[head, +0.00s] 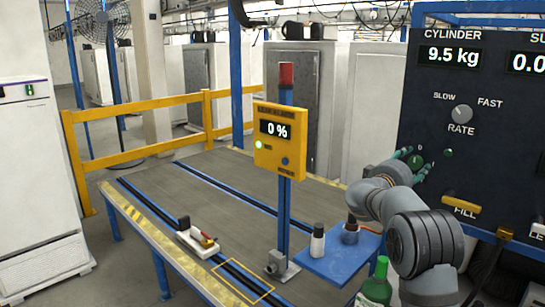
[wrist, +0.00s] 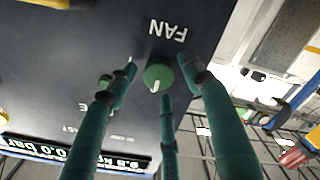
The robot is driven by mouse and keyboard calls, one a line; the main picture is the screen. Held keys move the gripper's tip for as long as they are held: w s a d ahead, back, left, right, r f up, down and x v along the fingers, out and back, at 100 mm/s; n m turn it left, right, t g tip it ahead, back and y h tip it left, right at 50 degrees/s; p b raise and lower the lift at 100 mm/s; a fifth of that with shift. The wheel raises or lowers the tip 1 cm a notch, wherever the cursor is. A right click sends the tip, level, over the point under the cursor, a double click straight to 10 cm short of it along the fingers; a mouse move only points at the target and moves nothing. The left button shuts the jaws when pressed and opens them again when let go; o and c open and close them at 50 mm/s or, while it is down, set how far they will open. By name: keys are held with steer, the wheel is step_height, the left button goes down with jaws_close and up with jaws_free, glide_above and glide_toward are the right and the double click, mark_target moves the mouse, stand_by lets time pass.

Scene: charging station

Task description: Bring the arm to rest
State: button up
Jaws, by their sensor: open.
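My arm (head: 425,245) reaches up from the lower right of the head view, bent towards the dark control panel (head: 480,110). My gripper (head: 418,163) is at the panel's left side, below the RATE dial (head: 462,114). In the wrist view, my gripper (wrist: 158,78) has its green fingers spread around a green knob (wrist: 158,73) under the upside-down label FAN. The fingers look apart from the knob, but I cannot tell whether any touches it.
A yellow box (head: 280,142) reading 0 % stands on a blue post. A blue shelf (head: 335,262) with small bottles (head: 317,245) and a green bottle (head: 376,283) are close to my arm. A small cart (head: 198,242) sits on the rail table (head: 225,190).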

steer(key=shift+r+m+p, duration=0.3)
steer(key=shift+m+p, duration=0.6)
steer(key=shift+p, duration=0.05)
steer(key=shift+s+a+f+m+b, duration=0.15)
steer(key=shift+s+a+f+b, duration=0.05)
steer(key=shift+s+a+b, duration=0.25)
steer(key=shift+s+a+f+m+b, duration=0.15)
steer(key=shift+s+a+b, duration=0.3)
steer(key=shift+s+a, duration=0.3)
steer(key=shift+r, duration=0.1)
